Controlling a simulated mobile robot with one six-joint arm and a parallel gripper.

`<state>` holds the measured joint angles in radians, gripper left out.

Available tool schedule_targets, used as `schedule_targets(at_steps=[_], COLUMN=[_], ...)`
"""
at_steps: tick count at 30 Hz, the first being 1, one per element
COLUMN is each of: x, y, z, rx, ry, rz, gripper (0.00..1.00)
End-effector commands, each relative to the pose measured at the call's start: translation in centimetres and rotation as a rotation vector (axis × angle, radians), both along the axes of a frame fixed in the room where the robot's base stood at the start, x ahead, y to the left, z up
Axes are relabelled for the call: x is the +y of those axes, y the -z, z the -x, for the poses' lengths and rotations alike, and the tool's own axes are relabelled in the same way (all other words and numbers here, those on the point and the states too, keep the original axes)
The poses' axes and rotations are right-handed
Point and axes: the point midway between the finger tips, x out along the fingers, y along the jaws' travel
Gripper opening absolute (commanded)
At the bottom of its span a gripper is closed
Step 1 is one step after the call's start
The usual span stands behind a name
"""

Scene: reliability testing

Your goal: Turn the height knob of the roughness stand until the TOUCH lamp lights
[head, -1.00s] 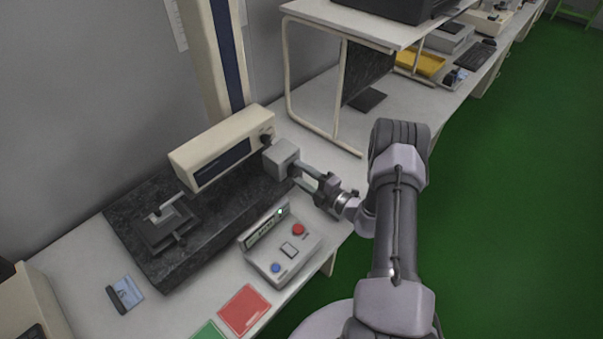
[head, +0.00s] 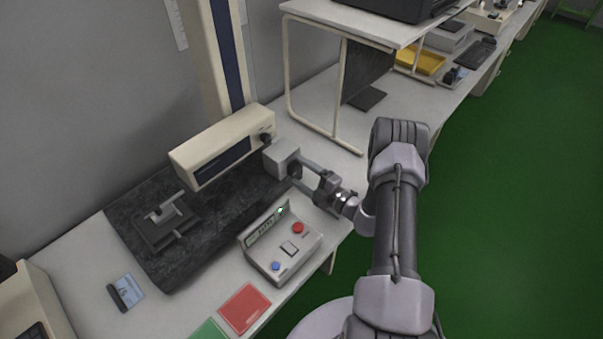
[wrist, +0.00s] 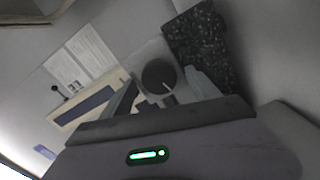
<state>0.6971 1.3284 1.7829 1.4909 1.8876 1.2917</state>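The roughness stand has a tall column (head: 226,55) with a cream drive unit (head: 222,148) above a dark granite base (head: 235,205). A grey block (head: 281,158) stands at the unit's right end. The dark round height knob (wrist: 158,74), with a white line, shows in the wrist view; the head view largely hides it. My gripper (head: 297,173) is at the block's right side, its fingers apart on either side of the knob with narrow gaps visible in the wrist view. A control box (head: 283,250) has a small greenish light (head: 280,210); its label is unreadable.
A dark fixture (head: 165,223) sits on the base under the unit's left end. A red card (head: 245,309), a green card (head: 209,331) and a small handheld item (head: 126,292) lie in front. A shelf frame (head: 340,95) stands behind right of my gripper.

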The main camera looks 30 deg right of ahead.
Motion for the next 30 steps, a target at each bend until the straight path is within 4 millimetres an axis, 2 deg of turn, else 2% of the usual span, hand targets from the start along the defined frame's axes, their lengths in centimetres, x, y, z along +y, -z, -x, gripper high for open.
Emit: schedule_targets(at_steps=[7,11,14,21,24,30], x=[-0.1,-0.6,-1.6,-4.3,-5.1,-5.9], y=[-0.1,-0.1,-0.3,-0.3,-0.2,-0.1], z=[0.0,1.2,3.7,11.3,13.7,16.2], rx=[-0.001,0.0,0.001,0.0,0.0,-0.001], ry=[0.001,0.003,0.006,0.008,0.005,0.003], rz=[0.001,0.0,-0.002,-0.002,-0.001,0.0], gripper=[0.7,0.7,0.7,0.7,0.7,0.7])
